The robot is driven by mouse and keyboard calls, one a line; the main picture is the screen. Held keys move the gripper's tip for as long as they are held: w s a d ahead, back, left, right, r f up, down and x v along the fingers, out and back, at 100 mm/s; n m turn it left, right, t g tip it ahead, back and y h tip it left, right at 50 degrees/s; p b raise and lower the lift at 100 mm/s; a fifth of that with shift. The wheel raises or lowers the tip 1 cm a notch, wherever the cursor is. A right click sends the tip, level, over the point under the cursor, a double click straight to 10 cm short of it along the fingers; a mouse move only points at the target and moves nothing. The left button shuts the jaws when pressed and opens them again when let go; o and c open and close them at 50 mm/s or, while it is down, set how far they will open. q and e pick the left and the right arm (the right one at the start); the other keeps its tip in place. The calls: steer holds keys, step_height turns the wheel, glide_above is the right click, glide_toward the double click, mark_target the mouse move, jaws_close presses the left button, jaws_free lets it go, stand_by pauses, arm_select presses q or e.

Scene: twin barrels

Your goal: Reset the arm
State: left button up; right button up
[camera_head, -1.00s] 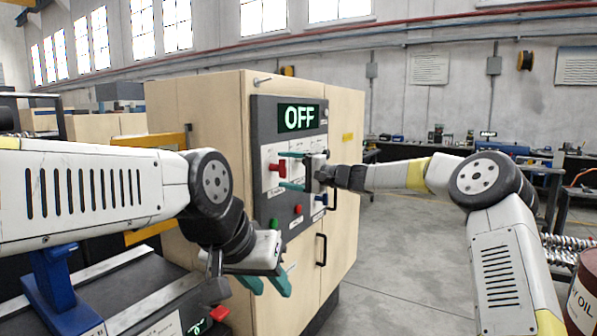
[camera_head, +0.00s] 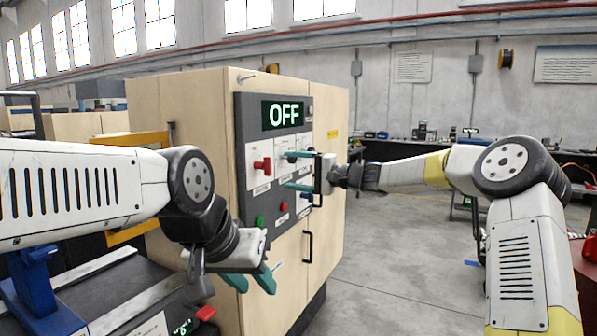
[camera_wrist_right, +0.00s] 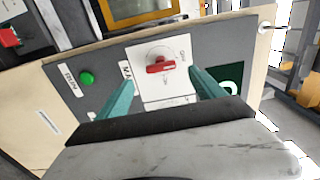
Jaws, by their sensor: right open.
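My right gripper (camera_head: 290,171) is in front of the dark control panel (camera_head: 247,112) on the wooden cabinet (camera_head: 185,100). Its two teal fingers are apart with nothing between them. In the right wrist view my right gripper (camera_wrist_right: 160,88) is open, with a red rotary knob (camera_wrist_right: 160,66) on a white plate seen beyond the fingers. A red knob (camera_head: 262,166) shows left of the fingers in the head view. The display (camera_head: 284,115) reads OFF. My left gripper (camera_head: 250,283) is lower, its teal fingers apart and empty, in front of the cabinet's lower front.
A green button (camera_head: 260,222) and red button (camera_head: 284,207) sit low on the panel. A black door handle (camera_head: 308,246) is below. A dark machine (camera_head: 100,290) stands under my left arm. Open floor (camera_head: 400,270) lies right of the cabinet.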

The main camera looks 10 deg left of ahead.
steer(key=s+d+f+n+g+h, duration=0.25)
steer(key=s+n+h, duration=0.3)
steer(key=s, duration=1.05)
steer(key=s+d+f+t+h, duration=0.1)
steer(key=s+d+f+h, duration=0.2)
steer(key=s+d, duration=0.9)
steer(key=s+d+f+m+t+h, duration=0.1)
steer(key=s+d+f+h, duration=0.3)
steer(key=s+d, duration=0.8)
steer(key=shift+s+d+h, duration=0.35)
steer(key=shift+d+h, duration=0.5)
steer(key=shift+h, duration=0.3)
steer(key=shift+a+t, duration=0.1)
steer(key=shift+t, duration=0.15)
